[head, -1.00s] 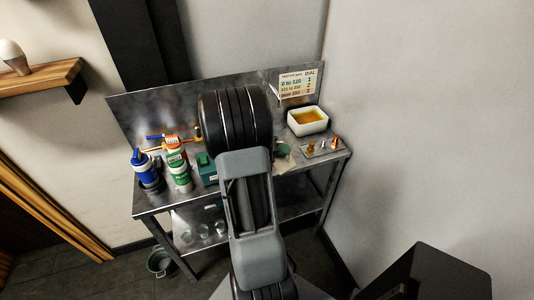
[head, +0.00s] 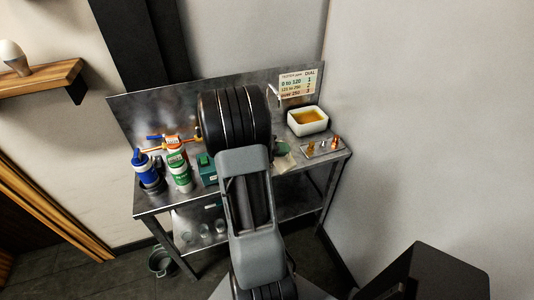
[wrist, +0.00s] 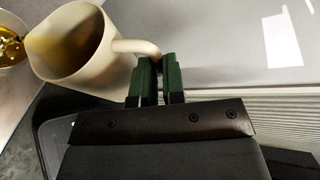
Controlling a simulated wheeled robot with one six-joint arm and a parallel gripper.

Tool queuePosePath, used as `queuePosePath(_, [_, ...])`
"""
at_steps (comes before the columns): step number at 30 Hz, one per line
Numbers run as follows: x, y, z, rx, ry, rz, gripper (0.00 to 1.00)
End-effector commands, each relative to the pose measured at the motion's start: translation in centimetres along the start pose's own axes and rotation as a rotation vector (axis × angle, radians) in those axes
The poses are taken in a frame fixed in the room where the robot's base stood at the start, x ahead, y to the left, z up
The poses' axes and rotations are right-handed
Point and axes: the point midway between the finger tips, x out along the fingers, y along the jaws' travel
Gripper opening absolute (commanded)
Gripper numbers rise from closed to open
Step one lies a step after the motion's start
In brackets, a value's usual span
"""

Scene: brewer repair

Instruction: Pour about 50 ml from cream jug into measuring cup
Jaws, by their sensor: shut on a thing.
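The cream jug (wrist: 72,42) is a pale cream vessel with a looped handle, in the wrist view at upper left. Brownish-yellow liquid or shading shows inside it, and its mouth faces left. My gripper (wrist: 158,60) has dark green fingers shut on the jug's handle. A round vessel with yellow, shiny contents (wrist: 10,46) is cut off at the left edge, close beside the jug's rim; it may be the measuring cup, but I cannot tell. In the head view my own arm hides the gripper and the jug.
On the metal bench (head: 152,203) stand a blue-topped bottle (head: 147,170), a green-and-white bottle (head: 180,174) and a teal box (head: 207,170). At right are a white tub of amber liquid (head: 307,121) and a plate of small fittings (head: 322,149). A dial chart (head: 298,84) hangs behind.

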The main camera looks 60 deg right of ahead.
Motion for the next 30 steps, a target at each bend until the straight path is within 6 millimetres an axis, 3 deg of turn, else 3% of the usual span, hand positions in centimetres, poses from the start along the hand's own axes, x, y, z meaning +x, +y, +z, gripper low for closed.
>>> queuePosePath(30, [-0.04,-0.32,0.38,-0.044,0.012,-0.02,0.0])
